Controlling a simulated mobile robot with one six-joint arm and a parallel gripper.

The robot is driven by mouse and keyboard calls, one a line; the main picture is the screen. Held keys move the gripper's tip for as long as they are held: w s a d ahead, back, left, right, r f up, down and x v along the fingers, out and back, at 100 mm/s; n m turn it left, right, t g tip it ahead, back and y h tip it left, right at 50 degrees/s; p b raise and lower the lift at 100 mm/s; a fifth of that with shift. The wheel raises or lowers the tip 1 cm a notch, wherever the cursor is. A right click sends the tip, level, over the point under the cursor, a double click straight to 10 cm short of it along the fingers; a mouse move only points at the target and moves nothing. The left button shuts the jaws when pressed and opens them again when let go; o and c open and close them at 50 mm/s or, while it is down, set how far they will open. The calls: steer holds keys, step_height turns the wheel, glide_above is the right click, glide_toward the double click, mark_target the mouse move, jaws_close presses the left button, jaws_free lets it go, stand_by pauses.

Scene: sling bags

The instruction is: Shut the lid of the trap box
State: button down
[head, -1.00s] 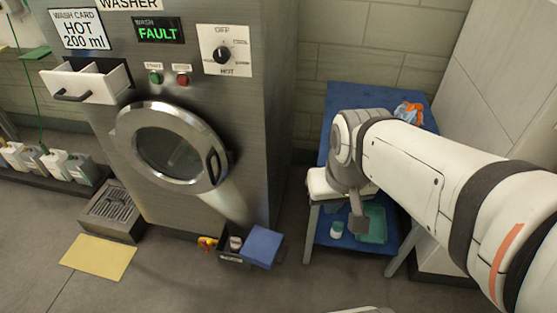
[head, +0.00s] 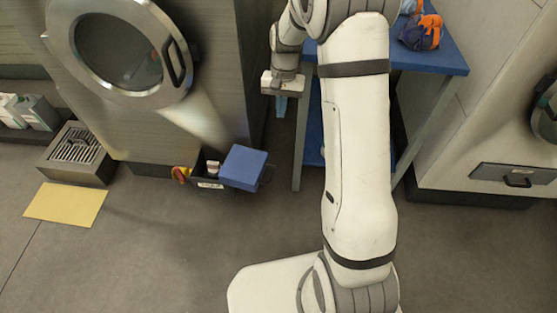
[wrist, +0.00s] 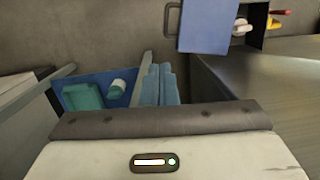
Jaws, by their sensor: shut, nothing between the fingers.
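The trap box (head: 208,184) is a dark, labelled box low at the foot of the washer. Its blue lid (head: 243,166) stands open, swung out to the right side with its handle at the outer edge. A small white thing shows inside the box. In the wrist view the blue lid (wrist: 206,28) is at the top centre and the dark box (wrist: 255,22) is to its right. My gripper (head: 281,106) is above and to the right of the lid, apart from it. Its blue fingers also show in the wrist view (wrist: 159,86), shut and empty.
The washer's round door (head: 120,45) is above left of the box. A blue table (head: 440,62) with an orange and blue bag (head: 421,32) stands right. A floor drain (head: 76,150) and yellow mat (head: 66,204) lie left. Floor before the box is clear.

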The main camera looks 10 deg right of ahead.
step_height(320, 180, down, 27)
steer(key=w+m+g+b, duration=0.1)
steer(key=w+b, duration=0.1)
steer(key=b, duration=0.6)
steer(key=shift+w+a+f+b, duration=0.15)
steer(key=shift+w+a+b, duration=0.05)
steer(key=shift+a+b, duration=0.2)
